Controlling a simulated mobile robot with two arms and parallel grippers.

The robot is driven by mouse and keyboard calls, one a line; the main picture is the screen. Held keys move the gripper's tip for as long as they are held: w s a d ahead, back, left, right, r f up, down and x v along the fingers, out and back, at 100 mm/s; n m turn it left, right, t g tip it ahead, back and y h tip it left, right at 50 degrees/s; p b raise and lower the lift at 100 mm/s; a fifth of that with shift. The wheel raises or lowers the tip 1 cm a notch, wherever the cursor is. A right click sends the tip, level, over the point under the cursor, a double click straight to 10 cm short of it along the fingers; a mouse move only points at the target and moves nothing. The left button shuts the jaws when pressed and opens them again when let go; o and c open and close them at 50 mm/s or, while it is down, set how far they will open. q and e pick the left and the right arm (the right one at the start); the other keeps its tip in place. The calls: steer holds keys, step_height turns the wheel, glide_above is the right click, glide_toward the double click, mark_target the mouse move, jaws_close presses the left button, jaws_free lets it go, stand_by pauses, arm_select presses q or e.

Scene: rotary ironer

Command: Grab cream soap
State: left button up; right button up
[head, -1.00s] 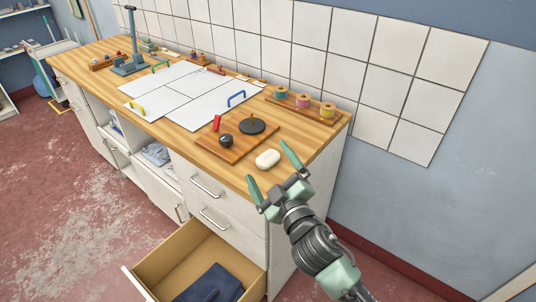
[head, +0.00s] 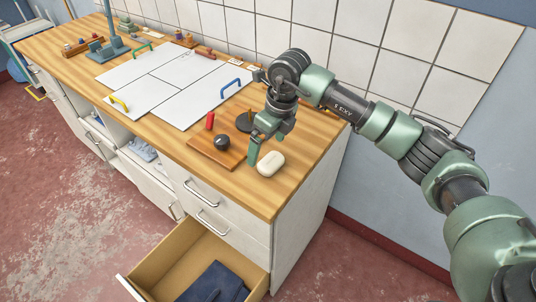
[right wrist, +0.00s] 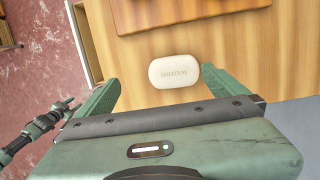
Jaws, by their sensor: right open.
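The cream soap (head: 271,163) is a pale rounded bar lying on the wooden counter near its front right corner, just right of a wooden board. It also shows in the right wrist view (right wrist: 174,71), with embossed letters facing up. My right gripper (head: 260,148) points down over the counter beside the soap. In the right wrist view its two fingers (right wrist: 163,90) are spread wide, with the soap ahead of the gap and nothing held. My left arm and what looks like its gripper (right wrist: 45,122) show small at the left of the right wrist view; its jaws are unclear.
The wooden board (head: 203,149) bears a dark round knob (head: 221,142) and a black disc (head: 243,122), close to my right gripper. White panels with handles (head: 170,85) lie further left. An open drawer (head: 180,262) with dark cloth (head: 214,284) juts out below.

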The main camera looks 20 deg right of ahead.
mark_target(271, 160)
steer(key=shift+w+d+r+h, duration=0.1)
steer(key=shift+d+h, duration=0.1)
steer(key=shift+d, duration=0.3)
steer(key=shift+w+d+r+h, duration=0.1)
steer(key=shift+d+h, duration=0.1)
steer(key=shift+d, duration=0.25)
steer(key=shift+d+f, duration=0.1)
steer(key=shift+f, duration=0.25)
steer(key=f+p, duration=0.1)
steer(key=f, duration=0.1)
steer(key=f+p, duration=0.1)
steer(key=f, duration=0.1)
steer(key=f+p, duration=0.1)
steer(key=f, duration=0.1)
steer(key=shift+w+a+f, duration=0.1)
steer(key=shift+a, duration=0.2)
steer(key=shift+f, duration=0.35)
steer(key=shift+c, duration=1.2)
steer(key=c, duration=1.2)
arm_select(q)
steer(key=r, duration=0.3)
steer(key=shift+s+a+r, duration=0.1)
steer(key=shift+s+a, duration=0.05)
steer(key=shift+s, duration=0.15)
arm_select(e)
steer(key=shift+w+r, duration=0.1)
steer(key=shift+r, duration=0.05)
